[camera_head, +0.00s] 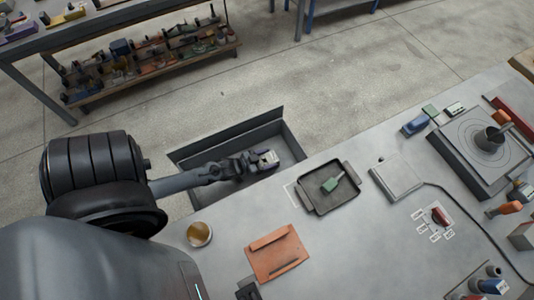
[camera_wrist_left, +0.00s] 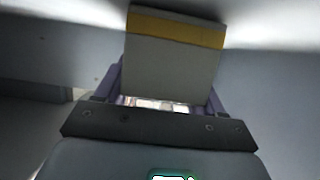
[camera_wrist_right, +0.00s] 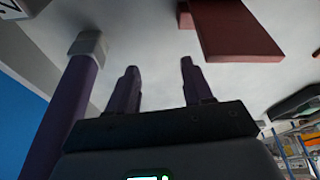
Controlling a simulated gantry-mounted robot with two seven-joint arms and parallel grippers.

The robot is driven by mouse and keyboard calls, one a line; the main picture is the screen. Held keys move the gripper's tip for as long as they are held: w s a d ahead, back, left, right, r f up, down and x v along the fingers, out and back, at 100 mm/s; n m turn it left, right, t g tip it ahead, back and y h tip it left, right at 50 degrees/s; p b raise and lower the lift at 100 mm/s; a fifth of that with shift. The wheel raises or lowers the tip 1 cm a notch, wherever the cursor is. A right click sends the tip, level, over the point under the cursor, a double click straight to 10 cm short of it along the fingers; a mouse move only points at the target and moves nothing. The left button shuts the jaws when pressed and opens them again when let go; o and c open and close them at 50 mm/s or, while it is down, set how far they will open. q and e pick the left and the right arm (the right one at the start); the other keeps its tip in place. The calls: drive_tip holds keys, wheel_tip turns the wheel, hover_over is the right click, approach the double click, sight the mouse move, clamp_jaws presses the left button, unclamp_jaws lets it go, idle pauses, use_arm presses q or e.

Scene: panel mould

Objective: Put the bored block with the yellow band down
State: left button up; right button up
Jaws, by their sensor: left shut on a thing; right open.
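The bored block with the yellow band (camera_wrist_left: 172,66) is a pale grey block between the fingers of my left gripper (camera_wrist_left: 165,85). Its yellow band runs across the end away from the palm; no bore shows from this side. In the head view my left gripper (camera_head: 264,161) holds the block (camera_head: 269,156) over or inside a grey open-topped bin (camera_head: 283,115) beside the bench; I cannot tell how far it is above the bin floor. My right gripper (camera_wrist_right: 157,85) is open, with nothing between its fingers, and shows only in the right wrist view.
Right of the bin, a dark tray (camera_head: 313,206) on the grey bench holds a green tool (camera_head: 332,183). An orange sheet (camera_head: 277,254) and a round tan-topped container (camera_head: 199,234) lie nearer. A flat grey plate (camera_head: 397,178) is further right. A purple post (camera_wrist_right: 68,108) stands left of my right gripper.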

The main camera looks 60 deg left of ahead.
use_arm(q)
drive_tip(key=shift+f, duration=0.1)
use_arm(e)
drive_tip(key=shift+f, duration=0.1)
use_arm(q)
drive_tip(key=o, duration=1.3)
drive_tip(key=shift+c, duration=0.2)
use_arm(e)
drive_tip(key=shift+a, duration=0.1)
use_arm(q)
drive_tip(key=shift+r, duration=0.25)
use_arm(e)
drive_tip(key=shift+r, duration=0.2)
use_arm(q)
drive_tip(key=p+v, duration=0.2)
drive_tip(key=v, duration=0.8)
drive_tip(key=shift+s, duration=0.15)
use_arm(e)
drive_tip(key=shift+r, duration=0.85)
use_arm(q)
drive_tip(key=shift+v, duration=0.85)
